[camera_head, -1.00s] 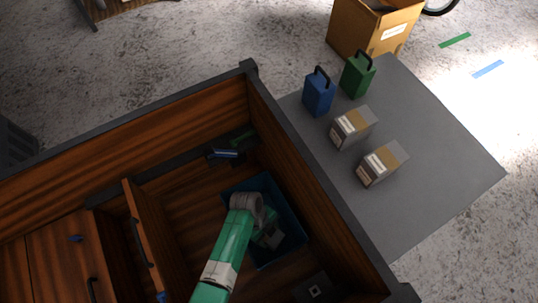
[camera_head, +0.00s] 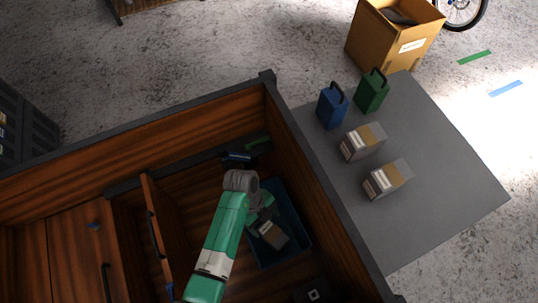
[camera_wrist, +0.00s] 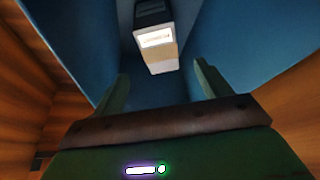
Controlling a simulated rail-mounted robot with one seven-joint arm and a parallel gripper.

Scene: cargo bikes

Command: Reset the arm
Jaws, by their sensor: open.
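My gripper (camera_wrist: 160,85) is open and empty in the wrist view, its two green fingers apart. In the head view my green arm reaches down into the wooden cargo box, and my gripper is mostly hidden behind it. The wrist view looks into a blue bin (camera_wrist: 222,95). A small box with a white label and a tan band (camera_wrist: 158,40) lies in it, beyond my fingertips and apart from them. In the head view the same bin (camera_head: 298,232) stands inside the cargo box, with the small box (camera_head: 272,234) in it.
Wooden cargo box walls (camera_head: 312,175) surround my arm closely. An open wooden door (camera_head: 165,230) stands to its left. A grey mat (camera_head: 440,170) outside holds a blue can (camera_head: 332,108), a green can (camera_head: 371,93) and two small boxes (camera_head: 388,180). A cardboard box (camera_head: 385,40) stands behind.

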